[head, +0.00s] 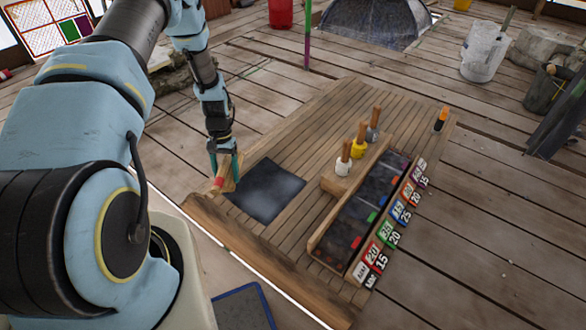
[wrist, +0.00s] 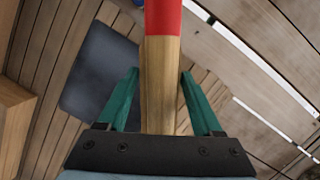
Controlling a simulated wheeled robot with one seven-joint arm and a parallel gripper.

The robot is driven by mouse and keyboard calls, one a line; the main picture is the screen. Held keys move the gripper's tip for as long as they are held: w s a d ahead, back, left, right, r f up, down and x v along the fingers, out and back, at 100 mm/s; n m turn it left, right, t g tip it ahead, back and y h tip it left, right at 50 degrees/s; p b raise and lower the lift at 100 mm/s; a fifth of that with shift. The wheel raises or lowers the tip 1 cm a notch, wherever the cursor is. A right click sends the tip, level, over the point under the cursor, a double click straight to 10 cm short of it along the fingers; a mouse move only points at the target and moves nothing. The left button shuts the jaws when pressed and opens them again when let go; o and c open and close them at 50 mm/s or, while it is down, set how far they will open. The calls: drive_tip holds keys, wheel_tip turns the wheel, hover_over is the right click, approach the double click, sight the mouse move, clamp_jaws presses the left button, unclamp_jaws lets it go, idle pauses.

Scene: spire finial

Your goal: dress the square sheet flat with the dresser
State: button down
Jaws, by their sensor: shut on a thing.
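The square sheet (head: 266,190) is dark grey with a paler, cloudy patch and lies on the wooden bench top near its left end. It also shows in the wrist view (wrist: 98,78), left of the tool. My gripper (head: 224,172) is shut on a wooden tool with a red band, which I take to be the dresser (wrist: 160,75). The dresser (head: 219,182) is at the left edge of the sheet in the head view. I cannot tell whether it touches the sheet or bench. Its far end is cut off in the wrist view.
On the bench (head: 312,120), right of the sheet, stands a long tray (head: 312,246) with dark compartments and coloured number tags. Several wooden-handled tools, one with a yellow base (head: 358,149), stand behind it. A blue-edged dark mat (head: 243,308) lies in front. Buckets (head: 484,52) stand farther back.

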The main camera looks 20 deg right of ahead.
drive_tip(key=s+d+f+m+t+y+b, duration=0.1)
drive_tip(key=d+m+b, duration=0.25)
drive_tip(key=d, duration=0.75)
drive_tip(key=s+d+m+b, duration=0.2)
drive_tip(key=d+m, duration=0.2)
drive_tip(key=d, duration=0.8)
drive_tip(key=shift+n, duration=0.25)
drive_tip(key=shift+w+d+b+x, duration=0.15)
drive_tip(key=shift+b+x, duration=0.35)
drive_tip(key=shift+x, duration=0.35)
drive_tip(key=shift+w+b+x, duration=0.2)
drive_tip(key=shift+b+x, duration=0.35)
drive_tip(key=shift+x, duration=0.25)
drive_tip(key=shift+w+d+b+x, duration=0.15)
drive_tip(key=shift+b+x, duration=0.35)
drive_tip(key=shift+x, duration=0.35)
drive_tip(key=shift+f, duration=0.25)
drive_tip(key=shift+f+b, duration=1.35)
drive_tip(key=shift+f, duration=0.5)
drive_tip(key=shift+r+p, duration=1.25)
drive_tip(key=shift+r, duration=0.9)
drive_tip(key=shift+f, duration=0.1)
